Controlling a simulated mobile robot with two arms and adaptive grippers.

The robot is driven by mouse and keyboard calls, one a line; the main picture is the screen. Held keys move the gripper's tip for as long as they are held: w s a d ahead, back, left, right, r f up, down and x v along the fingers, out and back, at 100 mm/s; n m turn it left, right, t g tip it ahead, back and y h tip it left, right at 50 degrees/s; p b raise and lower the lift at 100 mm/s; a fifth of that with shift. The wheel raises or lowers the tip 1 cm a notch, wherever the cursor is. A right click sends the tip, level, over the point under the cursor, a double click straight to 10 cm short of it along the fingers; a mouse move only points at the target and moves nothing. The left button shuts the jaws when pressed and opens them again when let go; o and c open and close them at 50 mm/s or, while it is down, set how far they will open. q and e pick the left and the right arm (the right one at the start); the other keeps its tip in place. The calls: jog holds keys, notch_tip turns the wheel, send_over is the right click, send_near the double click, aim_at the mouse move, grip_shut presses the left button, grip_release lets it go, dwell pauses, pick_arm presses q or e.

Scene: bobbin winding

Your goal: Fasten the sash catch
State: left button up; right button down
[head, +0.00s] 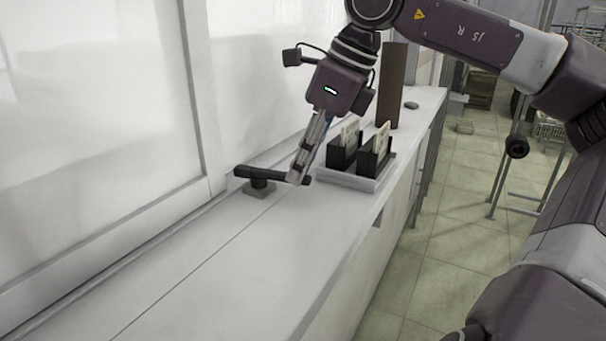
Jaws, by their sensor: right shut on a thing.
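The sash catch (262,186) is a dark lever on a short post with a small grey base. It stands on the white sill at the foot of the window frame. Its lever lies roughly level, running left to right in the picture. My right gripper (299,177) points down at the lever's right end and is shut on it. The fingers partly hide that end. My left gripper is not in view.
A light tray (347,183) with black holders (371,163) of upright cards stands just right of my right gripper. The white sill (215,270) is clear in front.

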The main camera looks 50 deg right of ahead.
jog(key=shift+s+a+m+h+b, duration=0.2)
jog(key=shift+a+m+h+b, duration=0.2)
jog(key=shift+a+m+b, duration=0.6)
jog(key=shift+d+m+p, duration=0.2)
jog(key=shift+m+p, duration=0.1)
jog(key=c, duration=1.9)
grip_release()
jog(key=shift+c, duration=0.2)
jog(key=a+v, duration=0.1)
jog(key=v, duration=1.1)
jog(key=shift+s+d, duration=0.25)
jog(key=shift+d, duration=0.15)
